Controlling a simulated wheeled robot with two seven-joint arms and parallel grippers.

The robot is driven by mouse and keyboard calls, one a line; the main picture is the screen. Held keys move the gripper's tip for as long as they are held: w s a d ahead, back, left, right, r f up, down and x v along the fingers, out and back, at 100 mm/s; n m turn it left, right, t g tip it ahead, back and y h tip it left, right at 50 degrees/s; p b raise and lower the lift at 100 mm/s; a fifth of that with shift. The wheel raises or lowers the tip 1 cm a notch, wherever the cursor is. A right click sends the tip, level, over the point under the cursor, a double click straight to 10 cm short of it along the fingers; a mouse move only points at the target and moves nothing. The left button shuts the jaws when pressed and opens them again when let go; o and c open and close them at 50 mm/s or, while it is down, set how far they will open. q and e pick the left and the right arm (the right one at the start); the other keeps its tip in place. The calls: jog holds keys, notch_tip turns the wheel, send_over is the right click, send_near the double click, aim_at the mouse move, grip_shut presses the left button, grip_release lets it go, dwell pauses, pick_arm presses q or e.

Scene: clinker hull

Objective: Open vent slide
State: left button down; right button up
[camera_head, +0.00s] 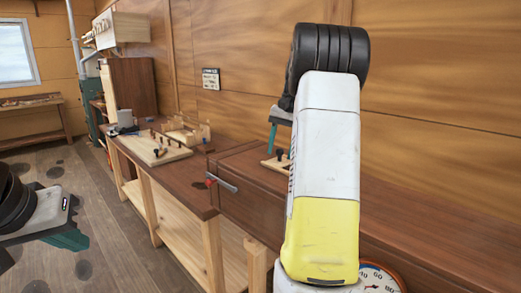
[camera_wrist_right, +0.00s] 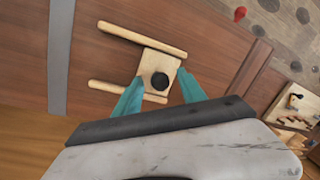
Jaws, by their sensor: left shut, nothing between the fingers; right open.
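The vent slide, a small pale wooden plate (camera_wrist_right: 150,62) with a round black knob (camera_wrist_right: 160,80), sits between two wooden rails (camera_wrist_right: 142,38) in the right wrist view. In the head view its knob (camera_head: 279,154) shows on the dark bench, partly hidden behind my right arm. My right gripper (camera_wrist_right: 160,77) is open, its teal fingers on either side of the knob. I cannot tell whether they touch it. In the head view one teal finger (camera_head: 272,138) shows above the slide. My left gripper (camera_head: 72,240) is shut and empty at the left edge, away from the bench.
A pegged wooden board (camera_head: 155,148) and a grey mug (camera_head: 125,118) stand further along the bench. A round dial (camera_head: 378,279) is at bottom right. Open floor (camera_head: 110,235) lies left.

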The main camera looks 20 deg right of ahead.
jog(key=shift+f, duration=0.25)
jog(key=shift+c, duration=0.2)
grip_shut()
jog(key=shift+s, duration=0.1)
dwell(1.0)
